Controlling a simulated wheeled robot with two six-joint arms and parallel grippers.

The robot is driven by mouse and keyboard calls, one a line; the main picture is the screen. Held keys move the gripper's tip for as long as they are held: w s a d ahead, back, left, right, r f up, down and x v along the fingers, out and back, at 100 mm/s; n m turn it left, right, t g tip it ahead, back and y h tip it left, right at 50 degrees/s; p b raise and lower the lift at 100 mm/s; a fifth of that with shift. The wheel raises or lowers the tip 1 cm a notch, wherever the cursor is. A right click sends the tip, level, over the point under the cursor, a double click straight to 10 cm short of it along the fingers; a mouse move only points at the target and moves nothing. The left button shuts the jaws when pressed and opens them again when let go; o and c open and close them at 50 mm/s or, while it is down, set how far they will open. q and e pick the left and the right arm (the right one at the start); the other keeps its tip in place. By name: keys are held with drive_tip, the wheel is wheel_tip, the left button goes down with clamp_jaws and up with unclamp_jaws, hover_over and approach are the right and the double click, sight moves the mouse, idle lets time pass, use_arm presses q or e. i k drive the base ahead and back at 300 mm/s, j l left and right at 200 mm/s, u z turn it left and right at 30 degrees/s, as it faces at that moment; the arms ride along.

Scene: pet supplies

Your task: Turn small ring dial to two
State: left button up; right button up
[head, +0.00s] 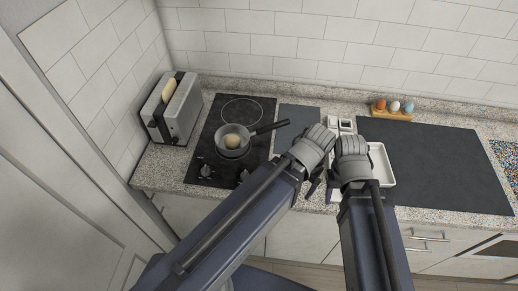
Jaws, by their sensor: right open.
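The black cooktop (207,141) is set in the counter at left. Its back ring (242,108) is bare. A small pan (232,149) with a pale round thing (232,141) in it covers the front cooking spot. Two dials sit at the front edge, a left dial (205,170) and a right dial (243,175). Their marks are too small to read. My right gripper (330,189) is open and hangs in front of the counter, partly hidden by my arms. My left arm ends close beside it, right of the cooktop; its fingertips are hidden. Neither gripper touches a dial.
A toaster (174,109) with bread stands left of the cooktop. The pan handle (271,127) points right. A white tray (381,166), small white dishes (346,125) and an egg holder (391,114) are to the right. A dark mat (435,165) lies bare.

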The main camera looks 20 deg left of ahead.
sight(205, 171)
drive_tip(key=u, duration=1.4)
